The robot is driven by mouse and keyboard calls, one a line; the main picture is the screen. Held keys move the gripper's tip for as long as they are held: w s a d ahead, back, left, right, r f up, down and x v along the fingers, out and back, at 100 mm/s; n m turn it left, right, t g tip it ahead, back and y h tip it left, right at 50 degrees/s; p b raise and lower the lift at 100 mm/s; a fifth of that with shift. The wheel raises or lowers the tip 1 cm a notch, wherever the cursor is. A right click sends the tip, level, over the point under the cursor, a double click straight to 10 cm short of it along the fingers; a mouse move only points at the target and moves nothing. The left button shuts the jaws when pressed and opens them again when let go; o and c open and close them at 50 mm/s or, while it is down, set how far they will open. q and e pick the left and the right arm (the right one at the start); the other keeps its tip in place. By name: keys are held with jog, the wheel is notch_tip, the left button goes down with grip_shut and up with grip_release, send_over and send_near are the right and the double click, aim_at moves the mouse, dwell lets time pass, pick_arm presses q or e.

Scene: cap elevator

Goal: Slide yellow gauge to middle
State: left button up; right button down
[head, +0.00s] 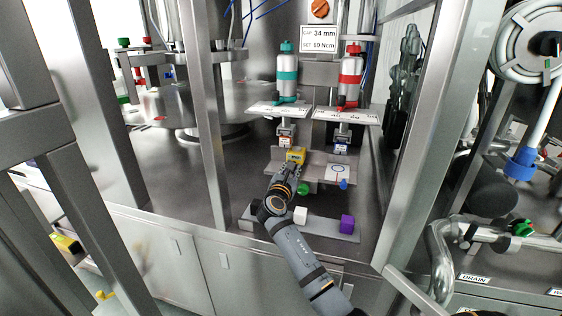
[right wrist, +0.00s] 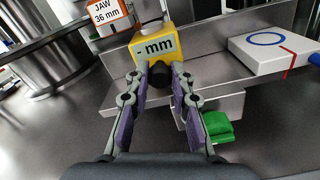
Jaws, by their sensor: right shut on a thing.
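The yellow gauge (head: 296,155) sits on a metal ledge below the left bottle station in the head view. In the right wrist view the yellow gauge (right wrist: 148,46) has a label reading "- mm" and a dark round knob (right wrist: 160,76) on its near side. My right gripper (head: 291,168) reaches up to it from below. In the right wrist view my right gripper (right wrist: 161,72) has its fingertips closed around the dark knob, one on each side. My left gripper is not in view.
Metal frame posts (head: 408,130) stand either side.

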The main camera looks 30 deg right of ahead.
jog(key=s+d+p, duration=0.1)
jog(key=s, duration=0.1)
jog(key=s+d+p, duration=0.1)
jog(key=s+d, duration=0.1)
jog(key=shift+d+r, duration=0.15)
jog(key=shift+d, duration=0.1)
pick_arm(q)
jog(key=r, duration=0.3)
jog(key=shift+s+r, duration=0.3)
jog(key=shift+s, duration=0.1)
pick_arm(e)
jog(key=shift+s+f, duration=0.1)
jog(key=shift+f, duration=0.1)
jog(key=c, duration=1.1)
grip_release()
jog(key=shift+c, duration=0.2)
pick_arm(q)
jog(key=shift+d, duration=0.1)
pick_arm(e)
jog(key=v, duration=1.2)
jog(key=shift+s, duration=0.1)
